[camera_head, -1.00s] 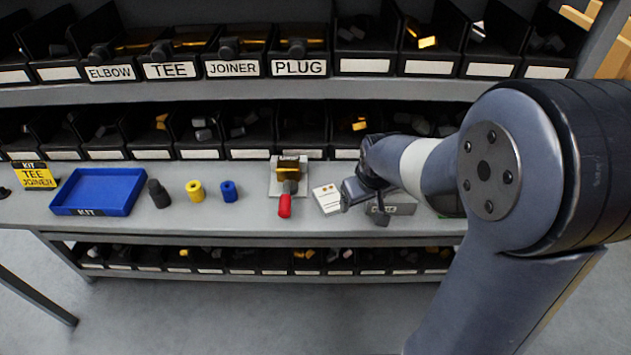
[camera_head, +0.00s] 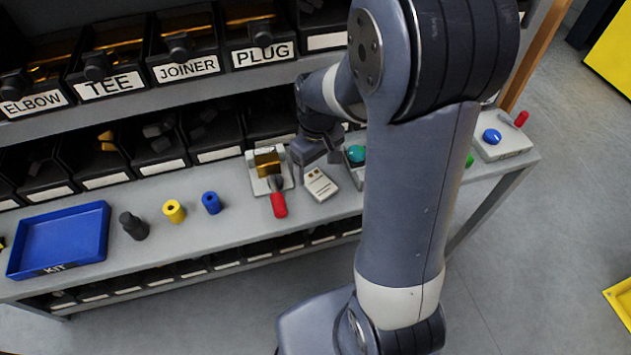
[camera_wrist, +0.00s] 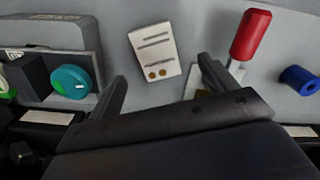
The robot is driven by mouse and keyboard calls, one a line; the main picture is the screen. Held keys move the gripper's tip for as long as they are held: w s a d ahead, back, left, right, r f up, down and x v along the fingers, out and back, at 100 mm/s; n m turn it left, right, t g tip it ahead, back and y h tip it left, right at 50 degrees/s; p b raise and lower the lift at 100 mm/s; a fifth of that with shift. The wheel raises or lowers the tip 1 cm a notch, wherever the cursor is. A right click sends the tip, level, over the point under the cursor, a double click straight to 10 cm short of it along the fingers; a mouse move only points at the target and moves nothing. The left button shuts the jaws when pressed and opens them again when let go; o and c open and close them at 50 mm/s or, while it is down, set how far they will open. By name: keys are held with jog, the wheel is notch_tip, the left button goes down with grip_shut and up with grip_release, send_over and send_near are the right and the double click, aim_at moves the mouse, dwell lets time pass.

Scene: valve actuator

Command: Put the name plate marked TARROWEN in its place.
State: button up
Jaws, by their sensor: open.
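No plate with the name TARROWEN can be read in either current view. A small white plate (camera_head: 320,184) with dark lines and two brass dots lies on the bench. It also shows in the wrist view (camera_wrist: 154,50), where its marks are too small to read. My gripper (camera_head: 318,156) is open just behind this plate in the head view. In the wrist view its two fingers (camera_wrist: 170,85) are spread, with nothing seen between them. A grey box with a teal knob (camera_wrist: 72,79) stands beside the plate; my arm partly hides it in the head view.
A clamp with a red handle (camera_head: 279,204) stands left of the white plate. Blue (camera_head: 211,203), yellow (camera_head: 174,211) and black (camera_head: 133,226) parts and a blue KIT tray (camera_head: 102,241) are further left. A panel with a blue knob (camera_head: 491,136) is at the right end. Bins line the back.

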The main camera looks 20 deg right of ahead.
aim_at(318, 183)
jog(key=shift+w+d+f+p, duration=0.1)
jog(key=shift+f+p, duration=0.15)
jog(key=shift+f, duration=1.3)
jog(key=shift+w+d+f+p, duration=0.1)
jog(key=shift+f+p, duration=0.1)
jog(key=shift+f, duration=1.35)
jog(key=shift+r, duration=0.1)
jog(key=c, duration=1.2)
